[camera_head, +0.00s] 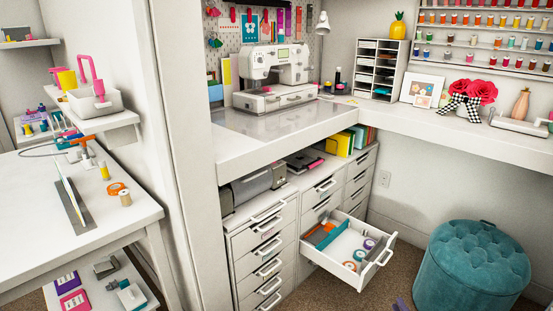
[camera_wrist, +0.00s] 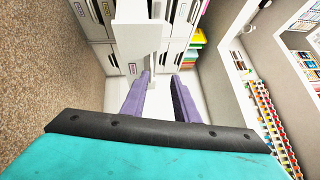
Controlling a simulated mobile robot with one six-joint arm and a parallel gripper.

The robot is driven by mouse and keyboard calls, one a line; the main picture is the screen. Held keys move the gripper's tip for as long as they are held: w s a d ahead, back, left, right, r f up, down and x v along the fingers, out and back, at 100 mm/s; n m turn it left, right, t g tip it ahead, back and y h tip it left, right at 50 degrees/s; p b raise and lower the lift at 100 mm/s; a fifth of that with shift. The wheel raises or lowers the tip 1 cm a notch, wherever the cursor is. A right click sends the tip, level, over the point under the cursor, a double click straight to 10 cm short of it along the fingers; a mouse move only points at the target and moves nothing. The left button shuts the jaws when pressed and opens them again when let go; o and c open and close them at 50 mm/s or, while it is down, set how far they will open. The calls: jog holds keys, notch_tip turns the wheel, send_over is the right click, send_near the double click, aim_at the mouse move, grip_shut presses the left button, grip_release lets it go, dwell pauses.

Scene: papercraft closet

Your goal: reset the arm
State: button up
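My gripper (camera_wrist: 162,80) shows in the wrist view as two purple fingers with a clear gap between them, and nothing is visible in the gap. Behind them is a teal and black body that is part of my arm. The fingers point toward white drawer fronts (camera_wrist: 183,12) and a pale wall. In the head view only a small purple tip (camera_head: 401,305) shows at the bottom edge, and the rest of the arm is out of frame. An open drawer (camera_head: 348,282) stands out from the white cabinet, holding tape rolls and orange and teal items.
A teal tufted stool (camera_head: 470,268) stands on the carpet at the right. The white counter (camera_head: 290,142) carries a sewing machine (camera_head: 275,75). A white table (camera_head: 110,215) is at the left. Some carpet is bare between the drawer and stool.

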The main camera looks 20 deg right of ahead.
jog(key=w+a+r+n+y+p, duration=0.1)
jog(key=w+a+r+y+p, duration=0.15)
jog(key=w+a, duration=0.4)
jog(key=w+a+r+n+y+p, duration=0.1)
jog(key=w+a+r+p, duration=0.15)
jog(key=a, duration=0.65)
jog(key=w+a+r+n+y+p, duration=0.1)
jog(key=w+a+r+y, duration=0.15)
jog(key=w+a, duration=0.4)
jog(key=w+a+f+n+g+h+p, duration=0.1)
jog(key=a+n+g+h+p, duration=0.3)
jog(key=a, duration=1.1)
jog(key=s+a+f+n+g+p, duration=0.25)
jog(key=s+a+g, duration=0.2)
jog(key=s, duration=0.35)
jog(key=s+a+f+n+g+p, duration=0.2)
jog(key=s+a+f+g, duration=0.15)
jog(key=s+g, duration=0.35)
jog(key=s+a+r+n+g, duration=0.1)
jog(key=s+n+g, duration=0.3)
jog(key=s, duration=0.8)
jog(key=s+a+r+n+g, duration=0.1)
jog(key=s+n+g, duration=0.4)
jog(key=s, duration=0.8)
jog(key=shift+a, duration=0.3)
jog(key=shift+r+n, duration=0.1)
jog(key=shift+n, duration=0.15)
